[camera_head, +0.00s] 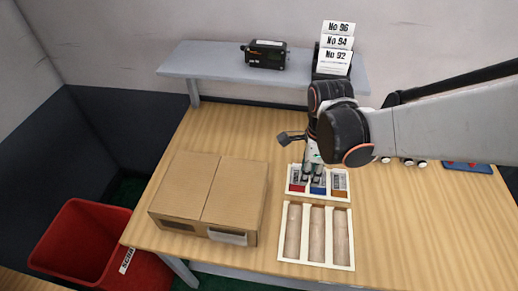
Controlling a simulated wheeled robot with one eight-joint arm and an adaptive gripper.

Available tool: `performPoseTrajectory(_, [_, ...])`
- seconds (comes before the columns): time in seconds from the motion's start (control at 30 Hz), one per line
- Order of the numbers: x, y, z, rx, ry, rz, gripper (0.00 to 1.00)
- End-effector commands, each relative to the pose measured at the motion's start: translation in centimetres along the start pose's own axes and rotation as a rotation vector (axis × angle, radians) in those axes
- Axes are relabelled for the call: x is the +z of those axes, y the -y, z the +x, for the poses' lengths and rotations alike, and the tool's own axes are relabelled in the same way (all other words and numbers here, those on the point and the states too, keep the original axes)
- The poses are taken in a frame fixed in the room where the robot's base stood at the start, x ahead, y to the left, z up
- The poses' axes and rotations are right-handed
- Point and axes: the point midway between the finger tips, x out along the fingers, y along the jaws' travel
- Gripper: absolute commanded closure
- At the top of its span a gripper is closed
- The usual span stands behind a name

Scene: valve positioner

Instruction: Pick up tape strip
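My gripper (312,178) points down over the small white tray (318,196), which has red, blue and orange parts in its compartments. Its fingertips are at or just above the red and blue parts. They are small and partly merged with the tray, so I cannot tell whether they are open, shut or touching anything. I cannot identify a tape strip with certainty. My arm comes in from the right and covers the table behind the tray.
A closed cardboard box (211,195) stands left of the trays. A larger white tray (317,265) with three wood-toned compartments lies in front. A red bin (85,235) is at lower left. A shelf (217,64) holds a black device (265,54) and numbered cards (335,55).

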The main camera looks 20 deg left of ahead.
Motion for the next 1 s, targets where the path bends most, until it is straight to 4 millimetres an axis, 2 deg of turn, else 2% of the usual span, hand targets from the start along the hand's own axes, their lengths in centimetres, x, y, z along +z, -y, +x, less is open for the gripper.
performPoseTrajectory(0.03, [0.8, -1.2, 0.4, 0.004, -0.002, -0.025, 0.74])
performPoseTrajectory(0.4, [0.9, -1.1, 6.9, 0.004, -0.001, -0.025, 0.74])
performPoseTrajectory(0.77, [0.9, -1.0, 9.3, 0.003, -0.001, -0.023, 0.74])
performPoseTrajectory(1.0, [1.1, -1.0, 12.8, 0.003, -0.001, -0.022, 0.74])
